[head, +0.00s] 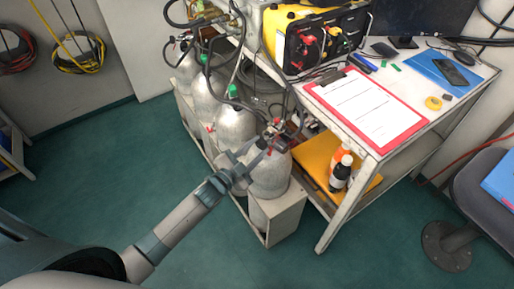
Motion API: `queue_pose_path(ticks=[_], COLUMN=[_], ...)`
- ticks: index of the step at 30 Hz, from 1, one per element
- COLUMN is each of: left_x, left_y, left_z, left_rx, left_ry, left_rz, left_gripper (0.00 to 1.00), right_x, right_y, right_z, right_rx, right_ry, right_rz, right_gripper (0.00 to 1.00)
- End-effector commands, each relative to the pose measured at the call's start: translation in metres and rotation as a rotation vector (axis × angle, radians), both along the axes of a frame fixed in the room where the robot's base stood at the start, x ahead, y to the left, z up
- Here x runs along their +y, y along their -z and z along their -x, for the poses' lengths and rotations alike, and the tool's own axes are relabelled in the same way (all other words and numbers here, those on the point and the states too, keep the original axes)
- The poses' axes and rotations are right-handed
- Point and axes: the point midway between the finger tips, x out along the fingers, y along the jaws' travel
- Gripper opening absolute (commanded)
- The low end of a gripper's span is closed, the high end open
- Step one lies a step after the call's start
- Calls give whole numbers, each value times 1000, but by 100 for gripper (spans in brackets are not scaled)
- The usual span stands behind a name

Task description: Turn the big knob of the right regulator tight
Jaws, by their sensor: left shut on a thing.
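Several grey gas cylinders stand in a row in a rack. The nearest one, at the right end (270,177), carries the right regulator (281,129), a small dark fitting with hoses and some red on it. My left gripper (262,147) reaches in from the lower left to this regulator, at the top of the cylinder. It is shut on what looks like the regulator's big knob. The fingers hide most of the knob, so its turn cannot be read. My right gripper does not show.
A pale metal rack (287,213) holds the cylinders, and black hoses run above them. A white cart (345,200) stands close on the right, with a red clipboard (366,108) and a yellow panel case (315,38) on it. The green floor (110,150) at left is clear.

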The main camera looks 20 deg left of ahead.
Motion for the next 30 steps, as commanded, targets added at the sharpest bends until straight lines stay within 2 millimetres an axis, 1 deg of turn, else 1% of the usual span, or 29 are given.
queue_pose_path(ticks=[1,3,12,17,23,30], left_x=[0,0,0,2,8,20], left_y=[1,1,0,1,1,-1], left_z=[0,0,1,5,23,61], left_rx=[1,1,1,2,4,4], left_ry=[0,0,1,0,1,1], left_rz=[0,0,1,0,0,0], left_gripper=[38,52,52,52,52,52], right_x=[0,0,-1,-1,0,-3], right_y=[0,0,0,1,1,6], right_z=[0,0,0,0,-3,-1], right_rx=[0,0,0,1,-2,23], right_ry=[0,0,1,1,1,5], right_rz=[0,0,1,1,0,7], right_gripper=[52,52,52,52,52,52])
